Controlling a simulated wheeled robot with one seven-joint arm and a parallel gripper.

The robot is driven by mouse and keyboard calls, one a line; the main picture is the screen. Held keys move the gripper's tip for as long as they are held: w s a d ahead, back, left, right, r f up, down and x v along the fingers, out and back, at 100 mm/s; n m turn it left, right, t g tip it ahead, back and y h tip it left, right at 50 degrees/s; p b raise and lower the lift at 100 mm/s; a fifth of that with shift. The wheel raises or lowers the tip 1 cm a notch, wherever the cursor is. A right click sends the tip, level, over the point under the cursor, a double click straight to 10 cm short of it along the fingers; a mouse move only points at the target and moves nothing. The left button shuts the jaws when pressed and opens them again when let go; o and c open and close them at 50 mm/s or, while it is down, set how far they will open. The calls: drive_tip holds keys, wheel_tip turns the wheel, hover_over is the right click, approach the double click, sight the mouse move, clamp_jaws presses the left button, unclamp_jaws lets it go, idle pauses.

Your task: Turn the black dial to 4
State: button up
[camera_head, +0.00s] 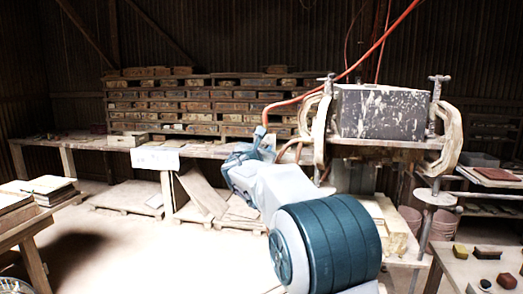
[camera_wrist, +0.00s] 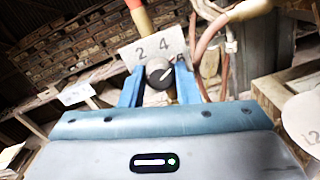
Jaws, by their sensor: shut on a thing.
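The black dial (camera_wrist: 158,74) sits in front of a pale plate (camera_wrist: 140,50) marked 2, 4 and 6 in the wrist view. The dial's white mark slants up and right, toward the 6 rather than the 4. My gripper (camera_wrist: 159,80) has its two blue fingers on the left and right of the dial and is shut on it. In the head view my gripper reaches the bench left of the press, and my arm hides the dial there.
The tile press (camera_head: 380,112) stands right of my arm, with a curved frame and an orange hose (camera_head: 350,68) overhead. Stacked shelves (camera_head: 190,105) line the back. A table with small coloured blocks (camera_head: 487,254) is at lower right. The floor at left is open.

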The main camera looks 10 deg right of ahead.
drive_tip(key=n, duration=0.6)
drive_tip(key=shift+p, duration=0.4)
idle(0.3)
drive_tip(key=o, duration=1)
drive_tip(key=shift+a, duration=0.1)
drive_tip(key=b+v, duration=0.2)
drive_tip(key=v, duration=0.5)
drive_tip(key=b+v, duration=0.2)
drive_tip(key=v, duration=0.4)
drive_tip(key=shift+s+f, duration=0.2)
drive_tip(key=shift+s, duration=0.25)
